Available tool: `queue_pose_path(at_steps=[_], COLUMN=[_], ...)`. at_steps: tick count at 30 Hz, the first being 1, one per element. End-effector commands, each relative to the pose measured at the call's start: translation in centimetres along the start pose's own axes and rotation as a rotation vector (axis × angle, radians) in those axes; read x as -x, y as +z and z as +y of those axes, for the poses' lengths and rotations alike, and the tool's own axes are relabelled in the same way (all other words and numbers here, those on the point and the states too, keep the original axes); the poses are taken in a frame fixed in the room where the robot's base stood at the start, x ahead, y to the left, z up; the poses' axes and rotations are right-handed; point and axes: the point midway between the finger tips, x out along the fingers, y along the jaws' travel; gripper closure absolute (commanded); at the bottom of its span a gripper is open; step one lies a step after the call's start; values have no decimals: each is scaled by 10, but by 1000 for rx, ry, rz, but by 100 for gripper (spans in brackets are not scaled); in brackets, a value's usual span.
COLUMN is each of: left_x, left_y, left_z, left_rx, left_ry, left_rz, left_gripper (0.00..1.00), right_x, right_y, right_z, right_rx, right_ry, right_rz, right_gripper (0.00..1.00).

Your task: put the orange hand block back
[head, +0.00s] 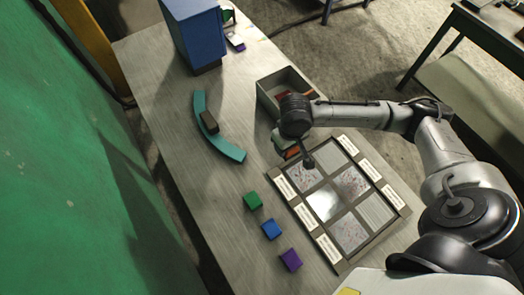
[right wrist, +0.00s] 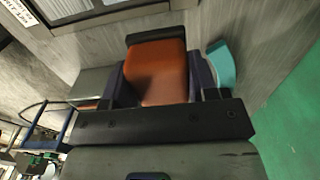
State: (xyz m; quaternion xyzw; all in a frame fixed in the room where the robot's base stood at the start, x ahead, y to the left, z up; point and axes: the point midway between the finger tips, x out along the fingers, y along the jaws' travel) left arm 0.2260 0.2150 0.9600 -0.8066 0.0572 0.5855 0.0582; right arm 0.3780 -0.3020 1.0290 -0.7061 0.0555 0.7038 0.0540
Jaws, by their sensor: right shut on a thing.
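The orange hand block (right wrist: 160,62) sits between the two dark fingers of my right gripper (right wrist: 157,84) in the right wrist view and fills the gap between them. A black edge shows along its far end. In the head view my right gripper (head: 288,147) is over the table at the upper left corner of the tile tray (head: 334,262), and a small part of the orange block (head: 292,153) shows under the wrist. The wrist hides most of the block, and I cannot tell if it touches the table. My left gripper is not in view.
Green (head: 252,200), blue (head: 271,229) and purple (head: 291,260) blocks stand in a row left of the tray. A grey open bin (head: 264,98) is behind the wrist. A teal curved piece (head: 228,151) with a dark block and a blue cabinet (head: 194,35) stand further back.

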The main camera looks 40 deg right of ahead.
Motion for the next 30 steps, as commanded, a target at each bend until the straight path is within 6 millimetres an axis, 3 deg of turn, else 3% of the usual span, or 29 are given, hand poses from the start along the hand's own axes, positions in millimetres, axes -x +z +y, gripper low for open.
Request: queue_pose_path(at_steps=[1, 8, 21, 30], left_x=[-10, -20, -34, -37], left_y=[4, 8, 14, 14], left_z=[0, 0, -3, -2], left_rx=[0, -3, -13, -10], left_ry=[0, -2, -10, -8], left_rz=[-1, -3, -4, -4], left_gripper=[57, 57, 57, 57], right_x=[-14, -35, -85, -100], right_y=[1, -4, -83, -108], right_z=[4, 10, -12, -18], right_rx=[-3, -6, -5, -4], right_ry=[0, -2, -2, -2], right_rz=[0, 2, 2, 1], right_gripper=[71, 71, 71, 71])
